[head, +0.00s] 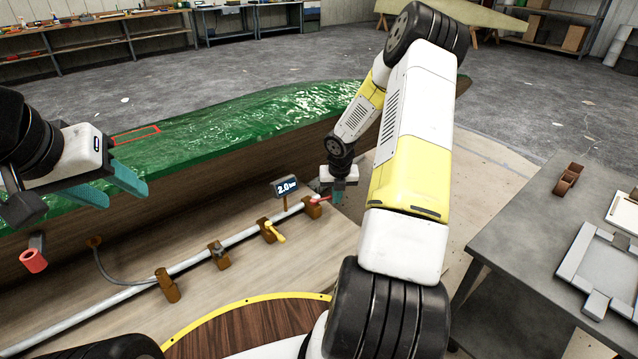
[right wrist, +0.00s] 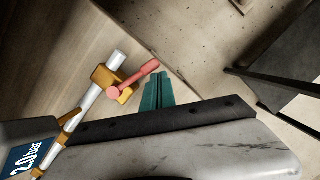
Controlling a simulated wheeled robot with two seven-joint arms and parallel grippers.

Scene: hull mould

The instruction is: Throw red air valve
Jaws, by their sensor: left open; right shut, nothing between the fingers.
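The red air valve (head: 319,199) sits on a brown block near the far end of the white pipe. In the right wrist view its red lever (right wrist: 136,79) slants away from the pipe line. My right gripper (head: 339,196) is shut and empty, low beside the lever. Its teal fingertips (right wrist: 158,89) show close to the lever's free end; I cannot tell whether they touch. My left gripper (head: 108,186) is open and empty over the near edge of the green hull mould (head: 240,118).
A gauge (head: 286,187) reading 2.0 bar stands by the pipe (head: 190,262). A yellow valve (head: 272,232) sits nearer on it. A red cylinder (head: 33,260) hangs at left. A grey table (head: 515,240) with a tray stands right.

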